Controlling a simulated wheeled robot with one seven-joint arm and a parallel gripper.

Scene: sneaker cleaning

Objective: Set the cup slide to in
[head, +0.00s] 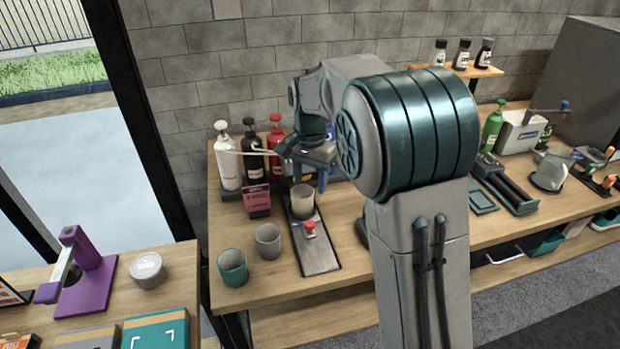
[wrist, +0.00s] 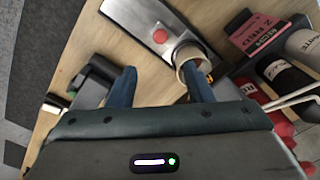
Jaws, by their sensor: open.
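The cup slide (head: 318,262) is a grey metal plate on the wooden bench, with a red knob (head: 309,227) on it. A beige cup (head: 302,202) stands at its far part, behind the knob. In the wrist view the slide (wrist: 135,12), the red knob (wrist: 160,35) and the cup (wrist: 184,54) show beyond the fingers. My gripper (head: 309,180) is just above and behind the cup in the head view. In the wrist view my gripper (wrist: 160,82) is open, with the right blue finger close to the cup; I cannot tell whether they touch.
A teal cup (head: 232,268) and a grey cup (head: 267,241) stand left of the slide. A pink box (head: 256,201) and several bottles, including a white one (head: 227,160), stand behind. A dark item (wrist: 92,82) lies by the left finger.

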